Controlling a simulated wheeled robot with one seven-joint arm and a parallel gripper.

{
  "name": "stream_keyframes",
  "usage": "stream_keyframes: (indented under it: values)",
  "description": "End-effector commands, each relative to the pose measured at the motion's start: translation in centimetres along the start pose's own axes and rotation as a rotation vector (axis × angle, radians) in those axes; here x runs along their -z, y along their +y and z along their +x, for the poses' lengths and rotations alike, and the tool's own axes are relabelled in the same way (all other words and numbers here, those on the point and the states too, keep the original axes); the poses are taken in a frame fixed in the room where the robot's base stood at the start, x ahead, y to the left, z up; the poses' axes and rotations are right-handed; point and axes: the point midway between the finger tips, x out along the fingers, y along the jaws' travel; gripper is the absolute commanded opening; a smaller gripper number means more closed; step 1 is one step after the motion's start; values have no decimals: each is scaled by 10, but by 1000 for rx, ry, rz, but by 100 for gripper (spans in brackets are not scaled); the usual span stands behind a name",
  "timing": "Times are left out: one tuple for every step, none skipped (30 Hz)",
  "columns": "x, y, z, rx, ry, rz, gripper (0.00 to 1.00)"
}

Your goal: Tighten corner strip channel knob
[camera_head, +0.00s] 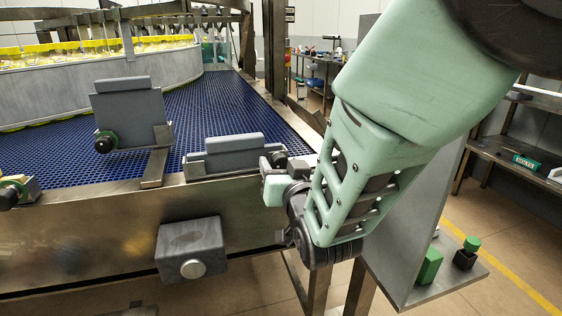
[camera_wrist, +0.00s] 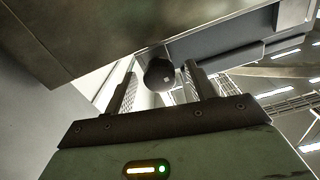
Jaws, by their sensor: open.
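My gripper (camera_wrist: 165,82) is open, with one finger on each side of the knob. A gap shows at the sides, and I cannot tell the exact depth. In the head view my gripper (camera_head: 271,176) is at the conveyor's near right corner, by a dark knob (camera_head: 278,158). This knob is at the right end of a low grey strip channel (camera_head: 235,150). The fingers are mostly hidden there.
A taller grey plate (camera_head: 128,112) with a green-ringed black knob (camera_head: 104,143) stands left on the blue conveyor belt (camera_head: 205,112). A grey box (camera_head: 190,247) with a round button juts from the steel front. A grey panel and shelf (camera_head: 450,285) stand right.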

Motion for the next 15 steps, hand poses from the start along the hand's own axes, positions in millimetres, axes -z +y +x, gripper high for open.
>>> stream_keyframes:
  values:
    - [0, 0, 0, 0, 0, 0, 55]
    - [0, 0, 0, 0, 0, 0, 55]
    - [0, 0, 0, 0, 0, 0, 53]
    - [0, 0, 0, 0, 0, 0, 44]
    - [0, 0, 0, 0, 0, 0, 36]
    - [0, 0, 0, 0, 0, 0, 25]
    - [0, 0, 0, 0, 0, 0, 16]
    - [0, 0, 0, 0, 0, 0, 11]
    - [0, 0, 0, 0, 0, 0, 11]
    - [0, 0, 0, 0, 0, 0, 11]
    - [0, 0, 0, 0, 0, 0, 11]
    - [0, 0, 0, 0, 0, 1, 11]
    - [0, 0, 0, 0, 0, 2, 11]
    - [0, 0, 0, 0, 0, 5, 11]
    - [-1, 0, 0, 0, 0, 10, 11]
